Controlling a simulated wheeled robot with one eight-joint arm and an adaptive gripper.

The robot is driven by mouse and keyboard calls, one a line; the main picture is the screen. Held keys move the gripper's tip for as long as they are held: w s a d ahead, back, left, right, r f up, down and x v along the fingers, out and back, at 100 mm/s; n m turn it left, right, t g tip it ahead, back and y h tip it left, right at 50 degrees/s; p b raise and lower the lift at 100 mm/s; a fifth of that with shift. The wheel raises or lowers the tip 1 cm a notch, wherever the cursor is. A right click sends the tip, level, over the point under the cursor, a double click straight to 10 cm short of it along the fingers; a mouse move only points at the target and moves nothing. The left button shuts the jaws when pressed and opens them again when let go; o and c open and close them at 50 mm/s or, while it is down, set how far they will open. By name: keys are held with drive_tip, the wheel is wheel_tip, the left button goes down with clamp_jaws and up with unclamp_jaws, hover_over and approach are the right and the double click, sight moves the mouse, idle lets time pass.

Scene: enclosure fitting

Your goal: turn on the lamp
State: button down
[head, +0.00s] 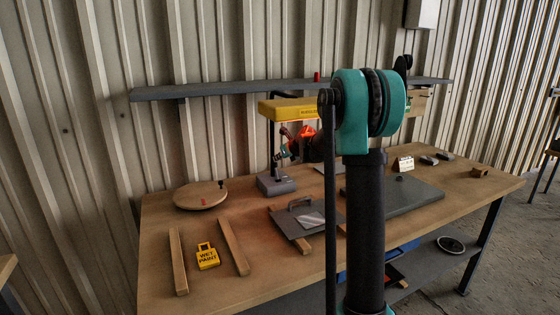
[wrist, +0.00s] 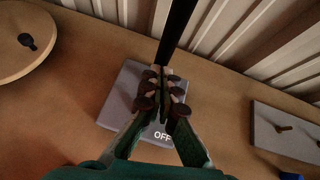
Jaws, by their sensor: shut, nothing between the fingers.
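The lamp has a yellow head (head: 290,108) on a dark upright post above a grey base (head: 276,185) on the wooden bench. In the wrist view the grey base (wrist: 125,98) lies below my fingers, with white "OFF" lettering at its near right. The dark post (wrist: 177,32) runs up from the fingertips in that view. My gripper (wrist: 161,92) is shut and empty over the base, and its fingers hide the middle of it. In the head view my gripper (head: 282,152) is beside the post, above the base; I cannot tell whether it touches. Any switch is hidden.
A round wooden board (head: 200,196) lies left of the lamp. A grey plate with a handle (head: 291,226) and a large grey panel (head: 405,200) lie right. A shelf (head: 210,90) runs behind.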

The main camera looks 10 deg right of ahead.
drive_tip(key=shift+w+a, duration=0.1)
drive_tip(key=shift+w, duration=0.15)
idle(0.5)
drive_tip(key=v, duration=0.7)
drive_tip(key=shift+s, duration=0.2)
